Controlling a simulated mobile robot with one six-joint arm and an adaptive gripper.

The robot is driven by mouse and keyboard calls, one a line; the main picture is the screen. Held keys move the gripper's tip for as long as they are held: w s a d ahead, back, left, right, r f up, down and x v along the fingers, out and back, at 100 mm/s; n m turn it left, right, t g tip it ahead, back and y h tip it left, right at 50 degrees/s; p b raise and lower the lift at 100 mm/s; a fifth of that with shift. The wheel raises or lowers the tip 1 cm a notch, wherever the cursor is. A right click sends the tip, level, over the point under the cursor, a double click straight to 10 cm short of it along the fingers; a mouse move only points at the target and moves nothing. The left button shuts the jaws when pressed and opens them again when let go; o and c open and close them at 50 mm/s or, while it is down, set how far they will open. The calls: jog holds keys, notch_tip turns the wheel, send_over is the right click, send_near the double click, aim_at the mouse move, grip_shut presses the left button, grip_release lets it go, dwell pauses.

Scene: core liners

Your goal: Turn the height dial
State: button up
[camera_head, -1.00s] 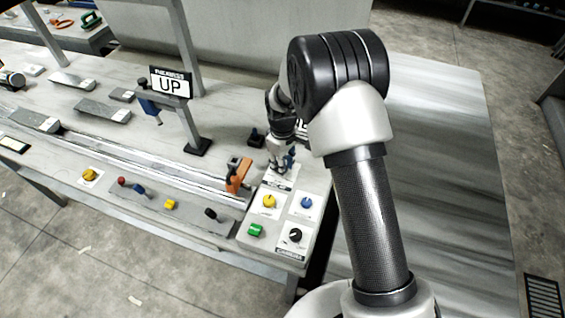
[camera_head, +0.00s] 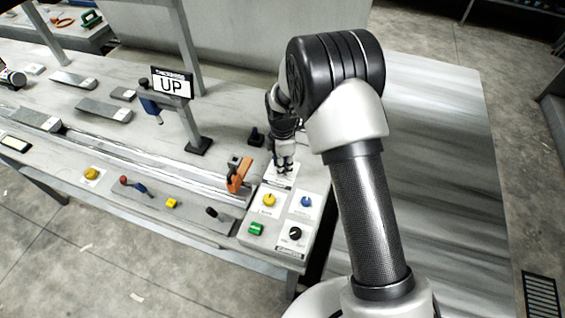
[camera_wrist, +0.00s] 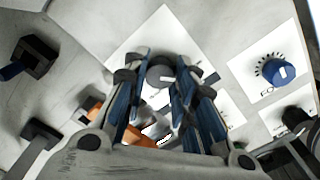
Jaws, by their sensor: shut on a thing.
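My gripper (camera_head: 283,167) points down at the far end of the control panel, over a white label plate (camera_head: 277,181). In the wrist view its blue and black fingers (camera_wrist: 157,78) are closed on the sides of a round grey dial (camera_wrist: 160,73) with a pale mark. The dial sits on a white plate (camera_wrist: 160,32); its label is mostly hidden by the fingers, so I cannot read it.
Nearby are a yellow dial (camera_head: 269,200), a blue dial (camera_head: 306,202), a black dial (camera_head: 295,233) and a green knob (camera_head: 256,229). An orange clamp (camera_head: 239,176) stands left of the gripper.

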jog(key=shift+n, duration=0.9)
jog(key=o, duration=1.1)
jog(key=shift+r, duration=0.15)
notch_tip(320, 180, up, 12)
jog(key=shift+f, duration=0.1)
